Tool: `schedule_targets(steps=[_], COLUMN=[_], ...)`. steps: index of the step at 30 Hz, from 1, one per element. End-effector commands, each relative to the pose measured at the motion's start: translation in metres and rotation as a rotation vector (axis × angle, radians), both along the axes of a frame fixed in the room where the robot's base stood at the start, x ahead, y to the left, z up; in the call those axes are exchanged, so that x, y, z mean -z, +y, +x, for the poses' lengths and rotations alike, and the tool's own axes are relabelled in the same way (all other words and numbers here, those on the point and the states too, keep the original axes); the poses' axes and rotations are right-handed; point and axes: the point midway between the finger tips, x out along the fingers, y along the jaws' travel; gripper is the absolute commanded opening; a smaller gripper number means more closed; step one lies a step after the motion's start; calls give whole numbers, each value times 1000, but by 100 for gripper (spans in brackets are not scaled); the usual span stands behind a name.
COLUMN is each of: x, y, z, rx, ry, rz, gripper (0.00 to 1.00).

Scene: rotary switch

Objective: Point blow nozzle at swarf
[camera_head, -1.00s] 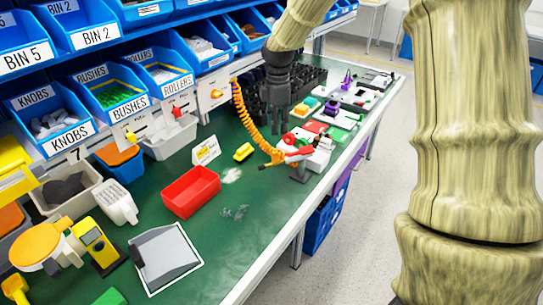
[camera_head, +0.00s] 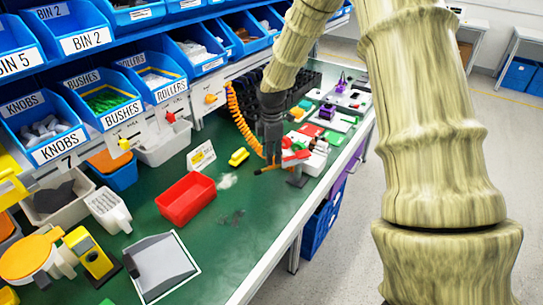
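The blow nozzle (camera_head: 296,157), with red and orange parts, rests on a dark stand near the table's front edge. An orange coiled hose (camera_head: 237,112) hangs down to it from the bin rack. Two small patches of swarf lie on the green table: a dark grey one (camera_head: 233,216) in front of the red bin and a pale one (camera_head: 227,181) to its right. My dark gripper (camera_head: 270,160) points down at the left side of the nozzle and partly covers it and the hose end. I cannot tell whether its fingers touch the nozzle or how far apart they are.
A red bin (camera_head: 186,198) stands left of the swarf, with a yellow block (camera_head: 239,157) and a small sign (camera_head: 201,157) behind. A grey dustpan-like tray (camera_head: 162,268) lies at the front. Blue labelled bins line the back. The table around the dark swarf is clear.

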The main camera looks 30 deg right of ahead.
Motion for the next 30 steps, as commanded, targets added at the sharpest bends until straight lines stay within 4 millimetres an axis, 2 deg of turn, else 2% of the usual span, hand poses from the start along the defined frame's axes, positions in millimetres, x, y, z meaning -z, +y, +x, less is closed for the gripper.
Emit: schedule_targets(steps=[6, 16, 21, 22, 30], x=[13, 15, 15, 15, 15], y=[1, 1, 1, 1, 4], z=[0, 1, 0, 0, 1], rx=[0, -1, -1, -1, -12], ry=[0, -1, 0, 0, 0], rz=[0, 0, 0, 0, 0], gripper=[34, 34, 3, 0, 0])
